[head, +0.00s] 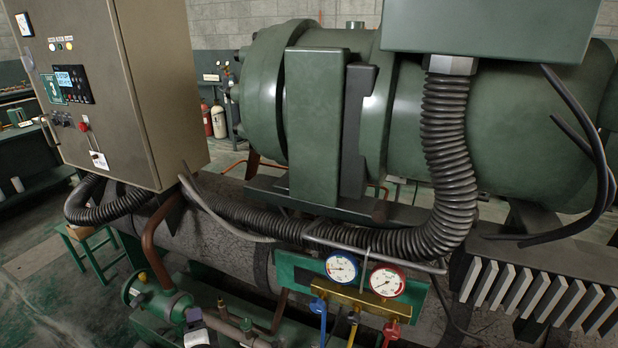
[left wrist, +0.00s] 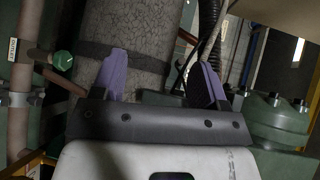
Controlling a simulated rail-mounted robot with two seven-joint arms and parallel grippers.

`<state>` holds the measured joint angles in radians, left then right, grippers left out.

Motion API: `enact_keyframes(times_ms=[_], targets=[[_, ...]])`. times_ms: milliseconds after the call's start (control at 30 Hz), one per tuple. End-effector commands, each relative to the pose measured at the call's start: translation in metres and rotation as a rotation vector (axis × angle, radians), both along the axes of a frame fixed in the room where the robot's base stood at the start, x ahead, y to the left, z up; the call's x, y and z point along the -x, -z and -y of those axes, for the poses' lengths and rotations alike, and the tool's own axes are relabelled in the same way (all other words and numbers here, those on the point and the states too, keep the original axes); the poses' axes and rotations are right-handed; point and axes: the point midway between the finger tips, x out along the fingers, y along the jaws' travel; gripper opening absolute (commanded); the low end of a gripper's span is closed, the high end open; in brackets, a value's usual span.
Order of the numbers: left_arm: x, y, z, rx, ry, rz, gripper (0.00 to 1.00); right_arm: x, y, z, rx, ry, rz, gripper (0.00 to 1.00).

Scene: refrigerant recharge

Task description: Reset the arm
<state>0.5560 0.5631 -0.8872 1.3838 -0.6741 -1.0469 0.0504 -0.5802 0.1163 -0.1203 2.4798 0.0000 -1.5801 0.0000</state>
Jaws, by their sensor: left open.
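My left gripper (left wrist: 161,62) shows in the left wrist view. Its two purple fingers are wide apart and nothing is between them. Behind the fingers is a thick grey mottled cylinder (left wrist: 150,32) with a dark band. A green round knob (left wrist: 62,60) on pipework is to the left of the fingers, apart from them. My right gripper is in neither view.
The head view shows a control cabinet (head: 95,95), a large green vessel (head: 420,120), a ribbed black hose (head: 450,150) and a gauge manifold (head: 362,300) with a blue gauge (head: 342,267) and a red gauge (head: 386,280). Pipes (left wrist: 20,110) crowd the wrist view's left.

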Motion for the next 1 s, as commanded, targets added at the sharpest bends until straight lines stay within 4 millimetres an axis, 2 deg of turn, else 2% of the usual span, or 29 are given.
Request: enact_keyframes(times_ms=[33,167,300,433,567,667,800,1000], targets=[[0.014,-0.011,0.021,0.119,-0.048,-0.006,0.67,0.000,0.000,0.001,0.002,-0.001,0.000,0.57],[0.059,-0.028,0.061,0.407,-0.148,-0.087,0.67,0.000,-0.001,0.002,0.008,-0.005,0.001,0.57],[0.120,-0.044,0.101,0.704,-0.186,-0.209,0.67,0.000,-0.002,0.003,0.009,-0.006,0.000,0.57],[0.184,-0.061,0.127,0.970,-0.166,-0.295,0.67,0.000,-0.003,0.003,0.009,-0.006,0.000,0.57],[0.244,-0.071,0.129,1.172,-0.167,-0.308,0.67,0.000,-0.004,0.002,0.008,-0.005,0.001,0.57],[0.283,-0.061,0.118,1.244,-0.247,-0.313,0.67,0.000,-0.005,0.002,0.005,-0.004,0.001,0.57],[0.329,-0.024,0.107,1.280,-0.386,-0.384,0.67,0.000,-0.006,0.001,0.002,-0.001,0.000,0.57],[0.388,0.016,0.111,1.290,-0.511,-0.509,0.67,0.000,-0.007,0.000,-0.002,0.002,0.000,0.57]])
